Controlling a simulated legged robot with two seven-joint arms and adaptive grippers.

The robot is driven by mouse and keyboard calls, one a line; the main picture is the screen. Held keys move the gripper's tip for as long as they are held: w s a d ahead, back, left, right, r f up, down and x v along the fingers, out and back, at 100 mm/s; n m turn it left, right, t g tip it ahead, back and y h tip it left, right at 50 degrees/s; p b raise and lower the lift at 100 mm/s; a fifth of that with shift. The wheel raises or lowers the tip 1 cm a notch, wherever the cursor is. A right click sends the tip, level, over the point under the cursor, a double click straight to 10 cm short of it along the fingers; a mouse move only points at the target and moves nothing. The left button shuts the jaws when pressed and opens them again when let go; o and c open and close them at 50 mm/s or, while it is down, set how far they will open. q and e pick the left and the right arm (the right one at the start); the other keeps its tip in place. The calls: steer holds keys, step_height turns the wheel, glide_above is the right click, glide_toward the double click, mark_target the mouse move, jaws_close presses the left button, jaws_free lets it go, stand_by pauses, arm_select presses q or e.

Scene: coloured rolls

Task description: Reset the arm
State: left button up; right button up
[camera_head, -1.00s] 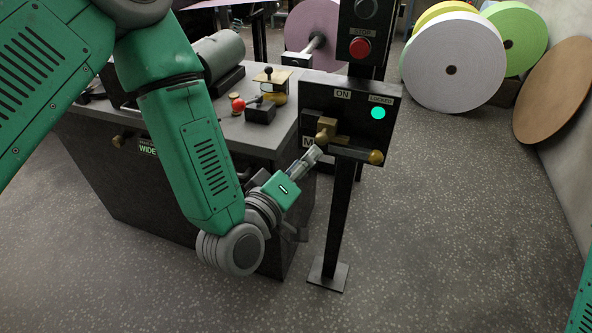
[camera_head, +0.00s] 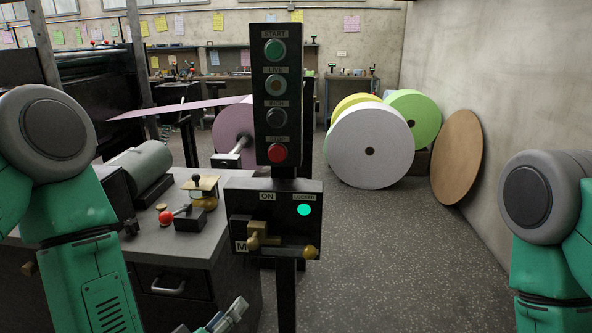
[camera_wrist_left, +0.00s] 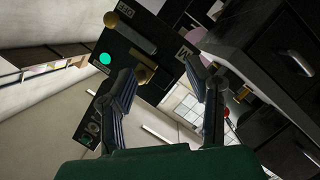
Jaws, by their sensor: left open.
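My left gripper (camera_head: 226,318) shows at the bottom edge of the head view, below and left of the black switch box. Its fingers (camera_wrist_left: 165,95) are open and empty in the left wrist view. The box also shows beyond my fingers in the wrist view (camera_wrist_left: 126,58). The gripper is apart from the handle. My right arm (camera_head: 545,230) is at the right edge; its gripper is out of frame.
A button post (camera_head: 278,90) with green and red buttons stands above the box. A grey-topped cabinet (camera_head: 190,240) stands to the left with a red-knobbed lever (camera_head: 166,216). Paper rolls (camera_head: 370,146) and a brown disc (camera_head: 457,158) stand behind. The floor at right is clear.

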arm_select(q)
steer(key=s+a+f+m+g+y, duration=0.1)
steer(key=s+a+f+m+g, duration=0.15)
steer(key=s+f+g, duration=0.4)
steer(key=s+a+f+m+g+y, duration=0.1)
steer(key=s+a+f+m+g, duration=0.2)
steer(key=f, duration=0.6)
steer(key=s+a+f+m+g+y, duration=0.1)
steer(key=s+a+f+g, duration=0.1)
steer(key=s+a, duration=0.2)
steer(key=s+a+f+g+y, duration=0.1)
steer(key=s+a+f+g, duration=0.2)
steer(key=s, duration=0.7)
steer(key=shift+a+m, duration=0.35)
steer(key=shift+a, duration=0.45)
steer(key=shift+w, duration=0.1)
